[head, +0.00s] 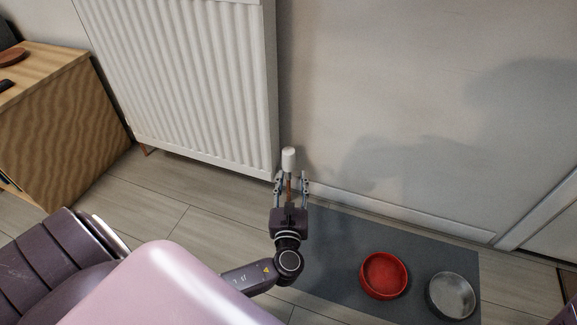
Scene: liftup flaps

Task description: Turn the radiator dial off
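The white radiator (185,80) hangs on the wall at the upper left. Its dial (289,158) is a small white cylinder at the lower right corner of the radiator, on top of a copper-coloured pipe. My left gripper (291,181) is just below the dial in the picture, fingers pointing up toward it. The two fingers are apart, with the pipe showing between them. I cannot tell how far in front of the pipe they are. The dial's setting marks are too small to see. My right gripper is not in view.
A wooden cabinet (60,110) stands at the left. A grey mat (335,240) on the floor holds a red bowl (384,275) and a metal bowl (451,296). A white baseboard (400,208) runs along the wall. The wall right of the dial is clear.

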